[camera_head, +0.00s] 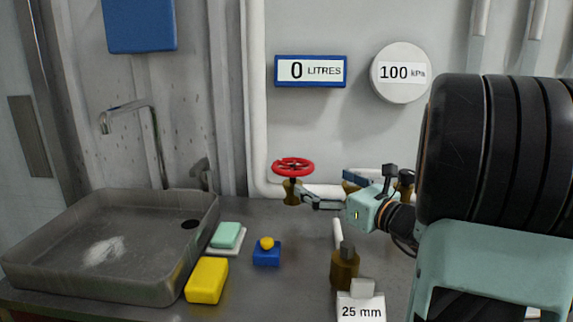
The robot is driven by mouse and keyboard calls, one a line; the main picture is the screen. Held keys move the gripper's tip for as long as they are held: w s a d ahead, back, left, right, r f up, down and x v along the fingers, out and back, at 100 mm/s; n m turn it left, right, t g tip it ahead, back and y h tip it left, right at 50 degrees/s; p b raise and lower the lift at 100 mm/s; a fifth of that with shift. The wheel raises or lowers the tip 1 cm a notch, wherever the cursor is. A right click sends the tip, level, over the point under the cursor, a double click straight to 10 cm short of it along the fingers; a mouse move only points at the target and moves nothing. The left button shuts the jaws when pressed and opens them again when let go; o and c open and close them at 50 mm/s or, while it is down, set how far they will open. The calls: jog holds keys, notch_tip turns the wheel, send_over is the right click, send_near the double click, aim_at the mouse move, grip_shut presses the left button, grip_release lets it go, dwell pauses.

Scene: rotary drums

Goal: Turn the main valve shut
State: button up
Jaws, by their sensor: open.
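A red handwheel (293,167) sits on a brass valve body (291,192) on the white pipe (255,120) along the back wall. No label names it as the main valve. My gripper (309,197) comes in from the right, its fingers just below and right of the red wheel, close to the brass body. The fingers are open and hold nothing that I can see. I cannot tell whether a fingertip touches the valve. A blue lever (355,176) on the same pipe is partly hidden behind my gripper.
A gauge reads 0 LITRES (311,71); a round one reads 100 kPa (400,72). A brass fitting (344,270) with a white handle stands behind a 25 mm label (361,311). A blue box with a yellow knob (267,243), yellow sponge (207,280), soap (226,235) and sink (110,278) are left.

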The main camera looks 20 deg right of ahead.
aim_at(295, 166)
jog(key=x, duration=1)
jog(key=shift+w+b, duration=0.3)
jog(key=c, duration=1.2)
jog(key=shift+o, duration=0.2)
jog(key=m+h+b, duration=0.1)
jog(key=b, duration=0.1)
jog(key=h+b, duration=0.2)
jog(key=shift+a+m+t, duration=0.3)
jog(key=shift+m+t, duration=0.1)
jog(key=m+h+b, duration=0.2)
jog(key=h+b, duration=0.1)
jog(key=b, duration=0.4)
jog(key=shift+d, duration=0.15)
jog(key=shift+m+h+b, duration=0.6)
jog(key=shift+h+b, duration=0.1)
jog(key=shift+b, duration=1)
jog(key=o, duration=1.2)
jog(key=shift+c, duration=0.2)
